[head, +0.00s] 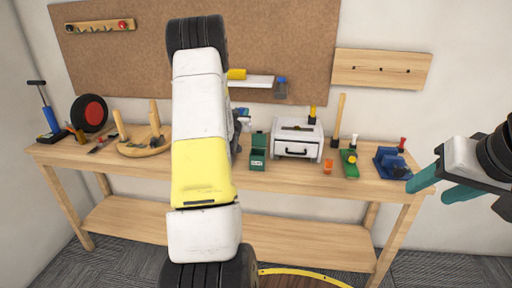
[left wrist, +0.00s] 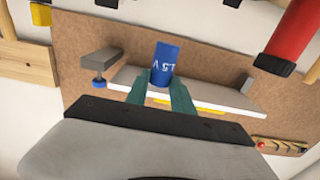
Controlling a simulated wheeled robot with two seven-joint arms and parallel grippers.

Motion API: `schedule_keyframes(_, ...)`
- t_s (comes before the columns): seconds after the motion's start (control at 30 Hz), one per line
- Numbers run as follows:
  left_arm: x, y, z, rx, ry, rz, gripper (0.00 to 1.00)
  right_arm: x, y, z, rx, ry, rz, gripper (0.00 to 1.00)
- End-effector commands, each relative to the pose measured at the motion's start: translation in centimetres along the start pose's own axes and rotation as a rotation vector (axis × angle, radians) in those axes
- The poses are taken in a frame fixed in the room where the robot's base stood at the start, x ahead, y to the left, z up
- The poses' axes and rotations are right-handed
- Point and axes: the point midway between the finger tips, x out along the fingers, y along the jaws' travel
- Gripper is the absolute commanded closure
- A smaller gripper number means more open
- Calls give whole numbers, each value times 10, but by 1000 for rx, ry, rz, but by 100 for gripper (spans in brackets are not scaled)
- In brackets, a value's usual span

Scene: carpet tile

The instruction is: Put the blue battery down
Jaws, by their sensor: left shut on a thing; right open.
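The blue battery (left wrist: 165,58), marked 1.5 V, is between the teal fingers of my left gripper (left wrist: 160,92) in the left wrist view. The gripper is shut on it, and the battery sticks out past the fingertips. In the head view my own left arm hides most of this gripper. A small blue and grey part shows at the arm's right edge, above the bench; I cannot tell if it is the battery. My right gripper (head: 428,192) is open and empty at the right, by the right end of the workbench (head: 300,184).
On the bench stand a green box (head: 258,157), a white drawer unit (head: 297,140), a green tool (head: 349,165), a blue vise-like tool (head: 392,162) and a wooden stand (head: 142,148). A white shelf (head: 252,82) is on the pegboard (head: 130,60). The bench's front strip is mostly clear.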

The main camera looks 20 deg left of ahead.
Motion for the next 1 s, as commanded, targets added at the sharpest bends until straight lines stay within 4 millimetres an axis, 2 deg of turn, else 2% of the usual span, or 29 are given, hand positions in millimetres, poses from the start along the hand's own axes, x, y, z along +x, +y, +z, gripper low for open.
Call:
schedule_keyframes(0.2, -1, -1, 59, -1, -8, -1, 100, 0, 0, 0, 0, 1, 0, 49)
schedule_keyframes(0.4, 0, 0, 107, 0, -5, 0, 100, 0, 0, 0, 0, 0, 0, 49)
schedule_keyframes(0.5, 0, 0, 121, 1, -2, 0, 100, 0, 0, 0, 0, 0, 0, 49)
schedule_keyframes(0.73, 0, -1, 137, 0, -2, -1, 100, 0, 0, 0, 0, 0, 0, 49)
schedule_keyframes(0.9, 0, -1, 163, 0, -4, -1, 100, 0, 0, 0, 0, 0, 0, 49)
schedule_keyframes(1.0, 0, -1, 170, 0, 0, -1, 100, 0, 0, 0, 0, 0, 0, 49)
